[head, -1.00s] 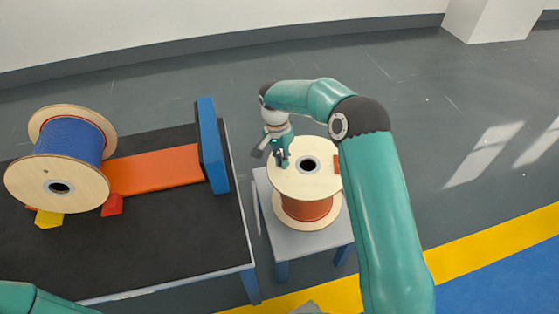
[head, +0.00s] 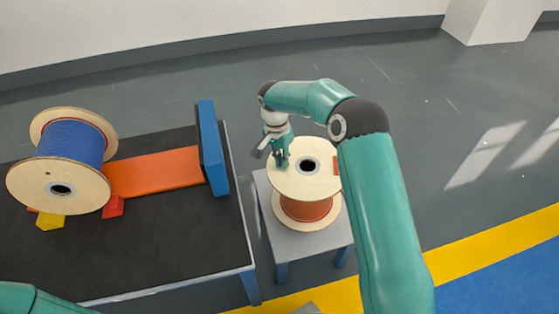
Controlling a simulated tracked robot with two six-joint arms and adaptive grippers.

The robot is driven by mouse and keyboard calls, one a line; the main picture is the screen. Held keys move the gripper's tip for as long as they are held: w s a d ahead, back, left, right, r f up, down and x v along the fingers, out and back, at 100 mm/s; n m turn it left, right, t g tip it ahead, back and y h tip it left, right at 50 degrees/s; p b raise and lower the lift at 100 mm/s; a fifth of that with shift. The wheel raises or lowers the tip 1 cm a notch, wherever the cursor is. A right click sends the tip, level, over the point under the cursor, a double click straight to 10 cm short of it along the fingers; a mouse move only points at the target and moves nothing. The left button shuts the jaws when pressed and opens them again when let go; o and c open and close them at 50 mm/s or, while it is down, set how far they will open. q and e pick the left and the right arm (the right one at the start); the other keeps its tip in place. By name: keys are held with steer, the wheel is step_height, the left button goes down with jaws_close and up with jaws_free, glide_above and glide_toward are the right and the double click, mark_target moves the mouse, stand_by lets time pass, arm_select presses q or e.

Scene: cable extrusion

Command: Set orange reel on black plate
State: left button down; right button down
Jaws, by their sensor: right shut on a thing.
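The orange reel (head: 306,208) stands upright on a small grey table with blue legs, its wooden flanges at top and bottom. My right gripper (head: 280,166) is at the left part of the reel's top flange, shut on the reel; the fingertips are small and partly hidden. A black surface (head: 170,255), which may be the black plate, covers the larger table at the left. My left gripper is out of view; only a bit of my left arm shows at the lower left corner.
A blue reel (head: 72,140) lies on its side on the black surface, with yellow (head: 49,220) and red (head: 113,206) wedges by it. An orange strip (head: 155,172) runs to an upright blue block (head: 211,150). The front of the black surface is clear.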

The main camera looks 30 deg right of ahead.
steer(key=shift+w, duration=0.15)
steer(key=shift+f+b, duration=0.45)
steer(key=shift+f, duration=0.35)
stand_by(0.6)
steer(key=c, duration=1.5)
jaws_free()
steer(key=shift+c, duration=0.2)
step_height(320, 180, up, 11)
steer(key=w+p, duration=0.1)
steer(key=p, duration=0.7)
steer(key=shift+a+p, duration=0.3)
steer(key=shift+p, duration=0.1)
